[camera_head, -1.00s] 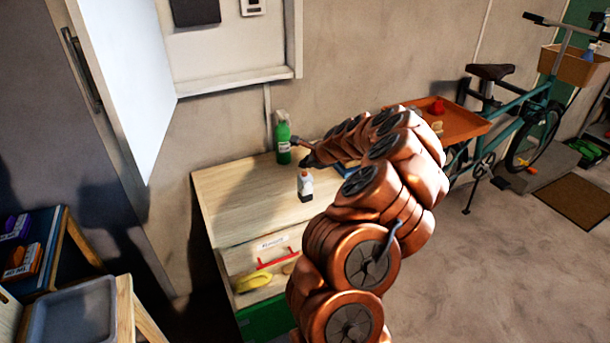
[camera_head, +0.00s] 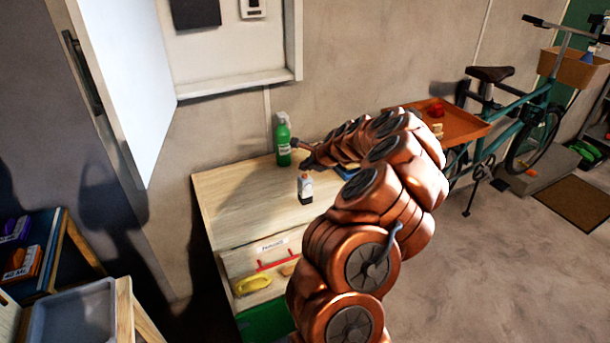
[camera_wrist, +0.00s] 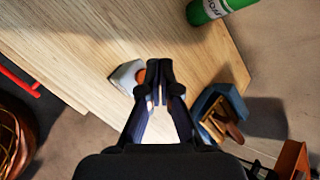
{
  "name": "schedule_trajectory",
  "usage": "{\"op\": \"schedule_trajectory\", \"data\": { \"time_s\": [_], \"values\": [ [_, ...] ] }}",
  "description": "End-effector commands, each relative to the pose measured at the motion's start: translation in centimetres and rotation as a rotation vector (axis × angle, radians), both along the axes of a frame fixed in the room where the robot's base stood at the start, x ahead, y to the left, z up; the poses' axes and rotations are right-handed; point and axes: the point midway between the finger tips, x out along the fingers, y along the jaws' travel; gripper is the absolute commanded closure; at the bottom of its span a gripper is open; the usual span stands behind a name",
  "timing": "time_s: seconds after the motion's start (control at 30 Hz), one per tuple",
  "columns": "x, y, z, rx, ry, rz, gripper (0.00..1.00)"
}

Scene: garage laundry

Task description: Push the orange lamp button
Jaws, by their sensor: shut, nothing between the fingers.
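A small white object with a dark base (camera_head: 305,188), which looks like the lamp, stands on the wooden top of the drawer unit. In the wrist view the white body (camera_wrist: 122,78) shows beside my fingers, with a round orange button (camera_wrist: 141,76) on its side nearest them. My gripper (camera_wrist: 166,72) is shut and empty, its fingertips just right of the orange button in that view. I cannot tell whether they touch it. In the head view my gripper (camera_head: 304,162) is just behind and above the white object.
A green bottle (camera_head: 283,143) stands at the back of the wooden top (camera_head: 235,195). A blue box (camera_wrist: 222,108) with brown items lies right of my fingers in the wrist view. An orange tray (camera_head: 465,125) is farther right. The left part of the top is clear.

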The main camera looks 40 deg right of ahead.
Motion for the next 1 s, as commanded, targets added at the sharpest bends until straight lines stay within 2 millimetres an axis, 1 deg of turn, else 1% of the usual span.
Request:
{"op": "schedule_trajectory", "data": {
  "time_s": [0.33, 0.63, 1.0],
  "values": [
    [0.0, 0.0, -0.06, 0.0, 0.0, 0.0, 1.0],
    [0.0, 0.04, -0.86, 0.0, 0.0, 0.0, 1.0],
    [0.0, 0.04, -0.91, 0.0, 0.0, 0.0, 1.0]
  ]
}}
